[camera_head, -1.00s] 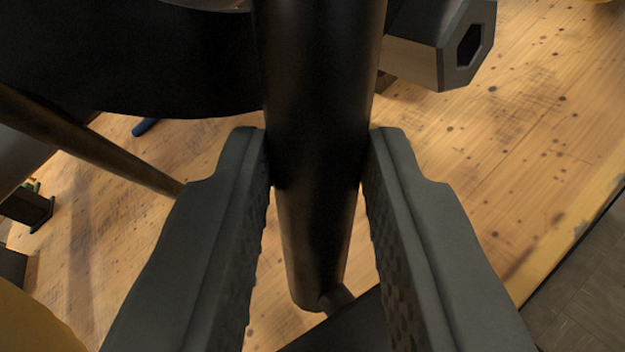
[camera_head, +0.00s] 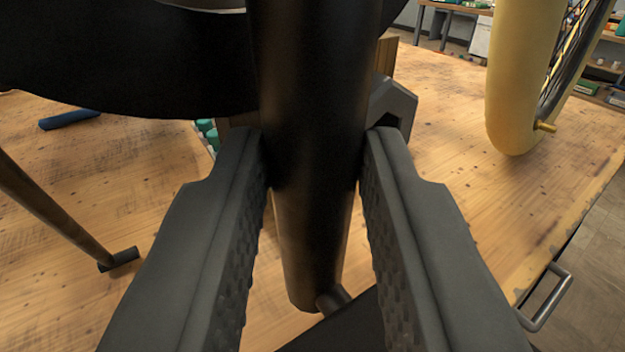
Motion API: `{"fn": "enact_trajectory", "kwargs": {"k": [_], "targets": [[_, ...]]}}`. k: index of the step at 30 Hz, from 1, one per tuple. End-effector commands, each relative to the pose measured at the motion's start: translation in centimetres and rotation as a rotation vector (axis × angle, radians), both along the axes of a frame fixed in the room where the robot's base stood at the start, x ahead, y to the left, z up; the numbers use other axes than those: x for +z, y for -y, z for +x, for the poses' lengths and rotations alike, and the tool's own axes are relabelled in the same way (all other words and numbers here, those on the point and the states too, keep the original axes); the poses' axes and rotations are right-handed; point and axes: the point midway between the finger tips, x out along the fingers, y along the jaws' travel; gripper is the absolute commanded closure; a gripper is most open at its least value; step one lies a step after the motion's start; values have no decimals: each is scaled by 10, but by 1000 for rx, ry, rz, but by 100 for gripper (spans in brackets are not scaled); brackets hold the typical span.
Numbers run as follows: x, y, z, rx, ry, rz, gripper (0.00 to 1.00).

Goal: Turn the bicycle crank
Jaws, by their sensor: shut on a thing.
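A dark, round bar, which looks like part of the bicycle crank (camera_head: 315,90), runs from the top of the view down between my fingers. Its rounded lower end shows below the fingertips, with a short thin stub beside it. My gripper (camera_head: 315,165) is shut on this bar, one ridged finger pressed against each side. A wide black curved part (camera_head: 130,60) lies behind the bar at the upper left. The rest of the crank is out of view.
A wooden workbench (camera_head: 470,215) lies below, with a metal handle (camera_head: 548,297) at its right edge. A blue tool (camera_head: 70,119) and a brown rod (camera_head: 50,205) are at left. Shelves stand in the background.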

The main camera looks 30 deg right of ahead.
Motion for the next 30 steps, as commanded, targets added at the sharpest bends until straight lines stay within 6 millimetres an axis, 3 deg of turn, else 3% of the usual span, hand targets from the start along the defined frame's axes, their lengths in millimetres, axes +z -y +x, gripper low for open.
{"fn": "enact_trajectory", "kwargs": {"k": [11, 12, 15, 25, 30], "targets": [[-1, 1, 0, -1, -2, -3, 100], [-1, 1, 0, -1, -2, -3, 71], [-1, 1, 0, 0, -2, -3, 54], [-1, -1, -2, 0, -1, -3, 54], [0, -9, -14, 0, 0, -4, 54]]}}
